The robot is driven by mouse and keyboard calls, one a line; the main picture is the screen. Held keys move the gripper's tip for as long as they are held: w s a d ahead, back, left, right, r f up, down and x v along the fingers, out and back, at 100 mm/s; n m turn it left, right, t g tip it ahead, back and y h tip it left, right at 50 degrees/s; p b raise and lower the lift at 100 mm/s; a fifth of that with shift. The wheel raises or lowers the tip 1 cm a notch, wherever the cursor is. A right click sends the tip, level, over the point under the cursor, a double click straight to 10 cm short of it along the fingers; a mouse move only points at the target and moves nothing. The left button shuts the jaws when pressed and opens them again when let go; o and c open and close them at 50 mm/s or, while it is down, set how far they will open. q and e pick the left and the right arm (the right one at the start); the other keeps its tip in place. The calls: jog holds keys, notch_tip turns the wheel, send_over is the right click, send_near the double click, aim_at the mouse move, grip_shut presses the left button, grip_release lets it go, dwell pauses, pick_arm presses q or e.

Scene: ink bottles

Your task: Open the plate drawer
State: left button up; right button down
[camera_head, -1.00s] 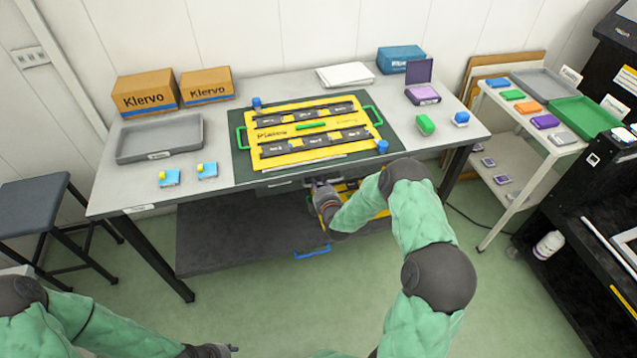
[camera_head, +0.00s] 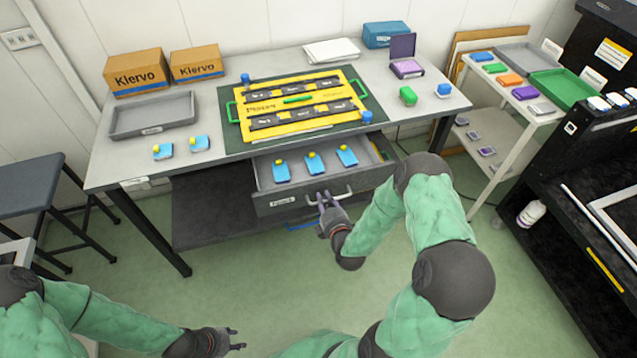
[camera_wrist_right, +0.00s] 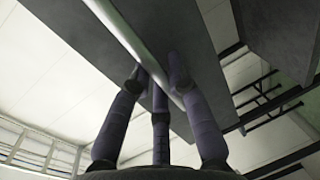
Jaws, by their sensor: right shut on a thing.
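The plate drawer (camera_head: 280,204) under the table stands pulled out, with a label on its grey front. Several blue pieces with yellow knobs, such as this blue plate (camera_head: 314,164), lie inside it. My right gripper (camera_head: 326,198) is shut on the drawer's bar handle (camera_head: 344,193). In the right wrist view its fingers (camera_wrist_right: 160,85) close around the pale handle bar (camera_wrist_right: 130,40). My left gripper (camera_head: 238,340) is empty, low at the front over the floor, away from the drawer; its fingertips look apart.
On the table (camera_head: 110,170) lie a yellow frame (camera_head: 262,130) on a dark green mat, a grey tray (camera_head: 122,127) and two Klervo boxes (camera_head: 140,76). A dark lower shelf (camera_head: 190,222) is below the drawer. A white side shelf (camera_head: 480,200) stands right. Floor in front is clear.

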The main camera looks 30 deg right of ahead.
jog(key=f+v, duration=0.1)
jog(key=v, duration=0.5)
jog(key=shift+s+f, duration=0.15)
jog(key=shift+s, duration=0.05)
jog(key=c, duration=1.2)
grip_release()
jog(key=v, duration=1.2)
